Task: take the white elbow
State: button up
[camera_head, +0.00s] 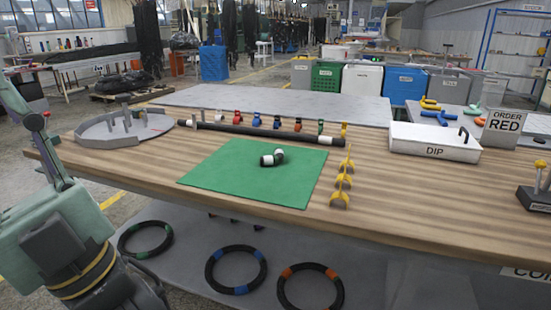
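A short black-and-white piece (272,157) lies near the middle of the green mat (230,184). It has white bands and dark parts. It is too small to tell whether it is one bent elbow or two pieces touching. No other plainly white elbow shows. My arm (62,235) is at the left edge, beside the wooden table (400,205) and well apart from the mat. My gripper is not in the picture.
A black hose bar with coloured clips (255,133) lies behind the mat. Yellow stands (341,180) line its right side. A grey round tray (125,128) is at left, a white DIP box (434,143) at right. Coloured fittings (440,117) lie on a grey table behind.

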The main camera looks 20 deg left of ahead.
aim_at(278, 157)
jog(key=u, duration=0.65)
jog(key=i+l+u, duration=0.3)
jog(key=u, duration=0.2)
jog(key=i+l+u, duration=0.45)
jog(key=i+l, duration=0.1)
jog(key=l, duration=0.2)
jog(key=i+l+u, duration=0.1)
jog(key=l, duration=0.25)
jog(key=i+l, duration=0.15)
jog(key=l, duration=0.15)
